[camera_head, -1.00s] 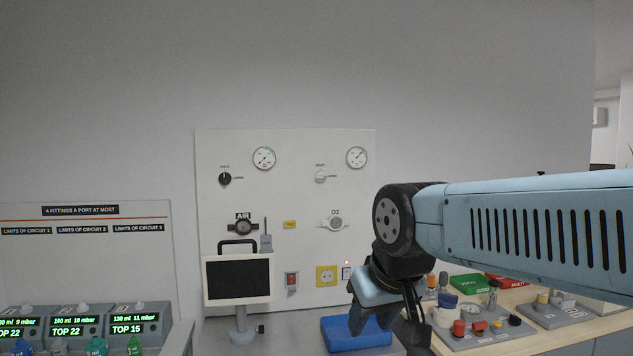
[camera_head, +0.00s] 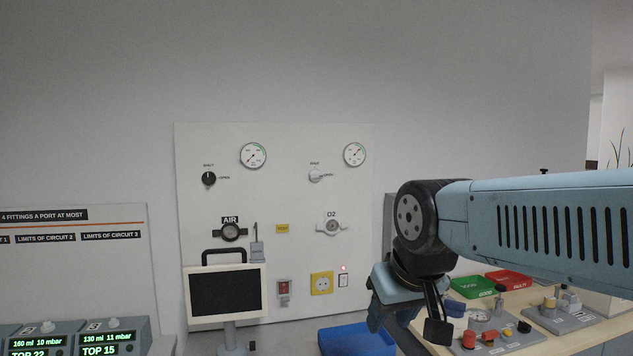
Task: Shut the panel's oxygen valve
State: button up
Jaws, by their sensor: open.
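The white panel (camera_head: 275,215) stands against the wall. The oxygen valve, a small white knob (camera_head: 315,175), is at its upper right, with small shut and open labels beside it. Its exact setting is too small to read. The O2 outlet (camera_head: 332,227) is below it and a round gauge (camera_head: 354,154) is above and to its right. My gripper (camera_head: 410,322) hangs low, right of the panel in the picture, pointing down. Its jaws are apart and empty, and it touches nothing on the panel.
A black air knob (camera_head: 209,178) is on the panel's left. A monitor (camera_head: 226,292) stands before its lower left. A blue tray (camera_head: 357,341) lies below. A bench with a green bin (camera_head: 471,287) and red bin (camera_head: 509,280) is at right. The space before the knob looks clear.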

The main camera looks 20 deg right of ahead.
jog(key=shift+o, duration=0.5)
jog(key=shift+d, duration=0.1)
jog(key=shift+o, duration=0.8)
jog(key=shift+w, duration=0.25)
jog(key=shift+o, duration=1.1)
jog(key=w+d+r+t, duration=0.1)
jog(key=w+r+t, duration=0.1)
jog(key=w, duration=0.8)
jog(key=w+d+r+t, duration=0.1)
jog(key=w+t, duration=0.4)
jog(key=w, duration=0.5)
jog(key=shift+w+r+m, duration=0.3)
jog(key=shift+w+r, duration=0.1)
jog(key=shift+r, duration=0.2)
jog(key=t, duration=1)
send_near(317, 178)
jog(key=x, duration=0.9)
